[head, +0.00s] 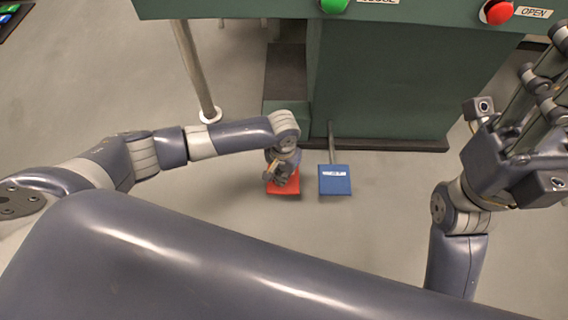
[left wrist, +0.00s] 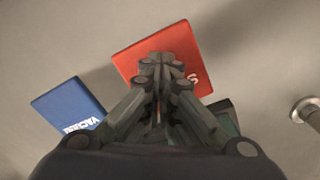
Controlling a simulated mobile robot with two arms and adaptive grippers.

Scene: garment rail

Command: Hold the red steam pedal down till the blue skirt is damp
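The red steam pedal (head: 286,191) lies on the floor in front of the green machine, left of the blue pedal. My left gripper (head: 279,173) points down over the red pedal and covers part of it. In the left wrist view the fingers (left wrist: 162,64) are shut together with nothing between them, their tips over the red pedal (left wrist: 142,48). Whether they touch or press it I cannot tell. My right gripper (head: 540,85) is raised at the right edge, away from the pedals; its fingertips are partly cut off. The blue skirt is not in view.
The blue pedal (head: 335,183), marked VACUUM, sits close beside the red one; it also shows in the left wrist view (left wrist: 66,108). The green machine (head: 385,85) carries a green button (head: 333,5) and a red OPEN button (head: 497,12). A metal leg (head: 196,70) stands at left.

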